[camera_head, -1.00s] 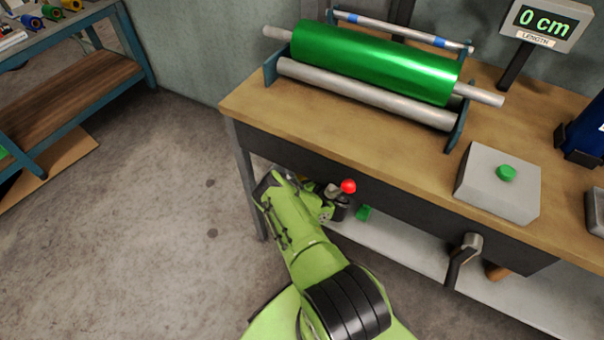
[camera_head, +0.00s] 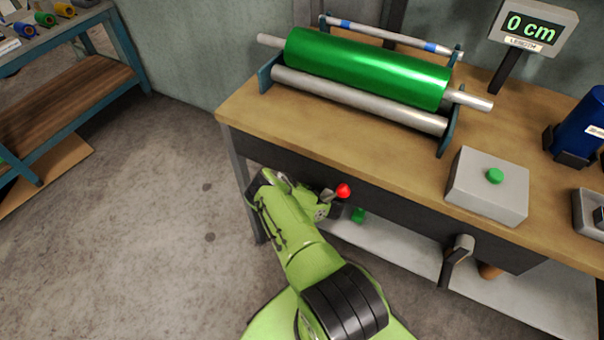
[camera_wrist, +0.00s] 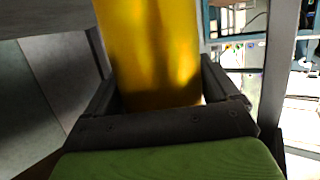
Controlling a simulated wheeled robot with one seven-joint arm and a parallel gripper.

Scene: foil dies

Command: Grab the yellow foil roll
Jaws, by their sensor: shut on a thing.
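The yellow foil roll (camera_wrist: 150,45) fills the upper middle of the wrist view. It stands between the two dark fingers of my gripper (camera_wrist: 160,85), which is shut on it. Its far end runs out of the top of the picture. In the head view my arm reaches to the front edge of the workbench. My gripper and the yellow roll are hidden there behind my own arm and below the bench top.
A workbench (camera_head: 400,165) carries a large green foil roll (camera_head: 365,68) on a stand, a grey box (camera_head: 488,187) with a green button, a blue roll (camera_head: 580,128) and a "0 cm" display (camera_head: 533,25). A lower shelf (camera_head: 400,250) lies under it.

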